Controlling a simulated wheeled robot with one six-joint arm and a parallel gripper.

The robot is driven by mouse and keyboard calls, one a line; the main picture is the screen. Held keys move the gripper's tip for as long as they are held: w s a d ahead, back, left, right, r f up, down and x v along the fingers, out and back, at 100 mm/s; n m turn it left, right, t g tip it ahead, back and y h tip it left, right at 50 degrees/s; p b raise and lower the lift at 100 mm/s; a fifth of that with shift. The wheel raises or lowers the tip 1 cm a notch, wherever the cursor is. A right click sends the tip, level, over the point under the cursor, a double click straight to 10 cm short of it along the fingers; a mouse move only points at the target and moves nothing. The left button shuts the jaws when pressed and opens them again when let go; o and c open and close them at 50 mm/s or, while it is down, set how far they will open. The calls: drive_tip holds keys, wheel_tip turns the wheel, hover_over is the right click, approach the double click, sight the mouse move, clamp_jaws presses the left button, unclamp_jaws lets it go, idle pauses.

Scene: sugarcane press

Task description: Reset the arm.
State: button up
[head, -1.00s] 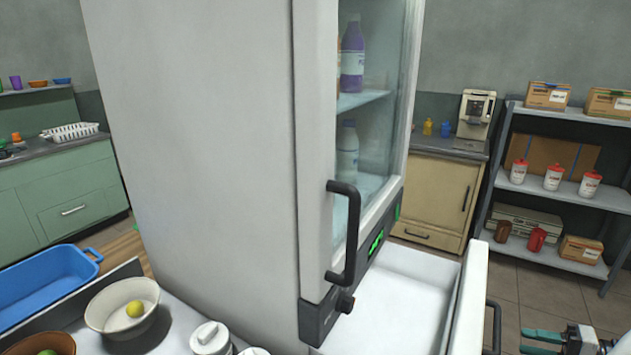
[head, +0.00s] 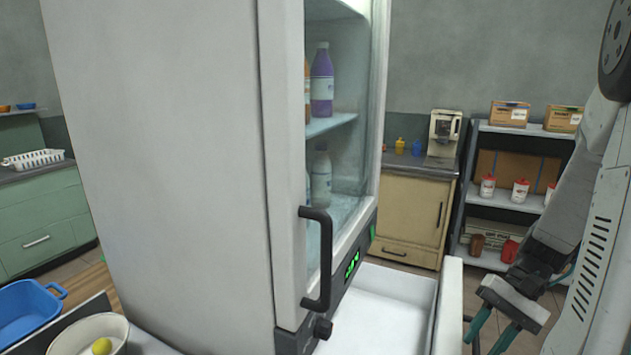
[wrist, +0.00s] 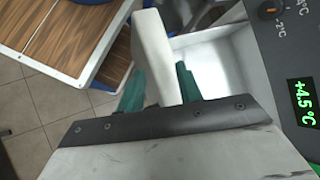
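My gripper (head: 491,342) hangs at the lower right of the head view, fingers pointing down, just right of the open fridge drawer (head: 449,310). Its two green fingers stand apart with nothing visibly held. In the wrist view, my gripper (wrist: 159,74) has the white drawer front (wrist: 158,55) showing between its fingers. I cannot tell whether they touch it. My arm rises along the right edge of the head view.
The tall fridge (head: 170,150) with a black door handle (head: 321,258) fills the centre. A shelf rack (head: 482,200) stands behind my arm. A blue tub (head: 25,312) and a bowl with a lemon (head: 85,335) are at lower left. Floor shows between drawer and cabinet.

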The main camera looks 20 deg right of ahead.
drive_tip(key=s+a+r+n+t+h, duration=0.2)
drive_tip(key=a+r+n+h, duration=0.6)
drive_tip(key=a+r, duration=0.6)
drive_tip(key=s+a+n, duration=0.1)
drive_tip(key=a, duration=0.2)
drive_tip(key=shift+s+a+r+t, duration=0.15)
drive_tip(key=shift+a+r+t, duration=0.15)
drive_tip(key=shift+r+t, duration=0.1)
